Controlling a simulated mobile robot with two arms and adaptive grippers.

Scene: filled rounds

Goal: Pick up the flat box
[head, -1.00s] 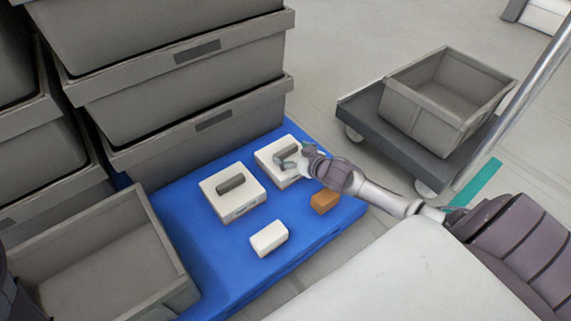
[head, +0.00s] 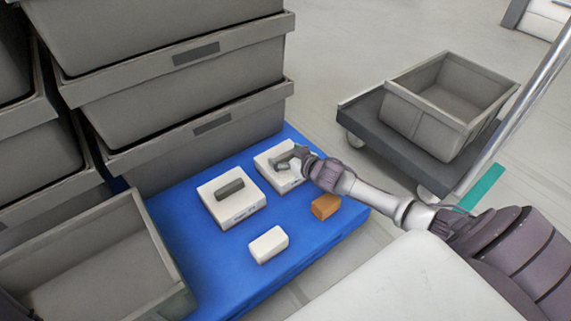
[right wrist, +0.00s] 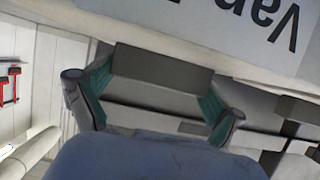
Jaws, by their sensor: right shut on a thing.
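Two white flat boxes with dark grey bar handles lie on a blue platform (head: 205,268) in the head view. My right gripper (head: 287,158) is at the farther flat box (head: 266,167) and shut on its handle; gripper and wrist cover part of that box. In the right wrist view, the grey handle (right wrist: 162,66) spans between the teal-padded fingers, beside the box's white lettered face (right wrist: 225,25). The nearer flat box (head: 225,208) lies apart from the gripper. I cannot tell whether the held box is lifted. My left gripper is not in view.
A small white block (head: 268,245) and an orange-brown block (head: 325,207) lie nearby on the platform. Stacked grey crates (head: 190,95) stand behind it, and an open grey crate (head: 95,255) is at left. A cart (head: 400,145) carries another grey crate (head: 450,100) at right.

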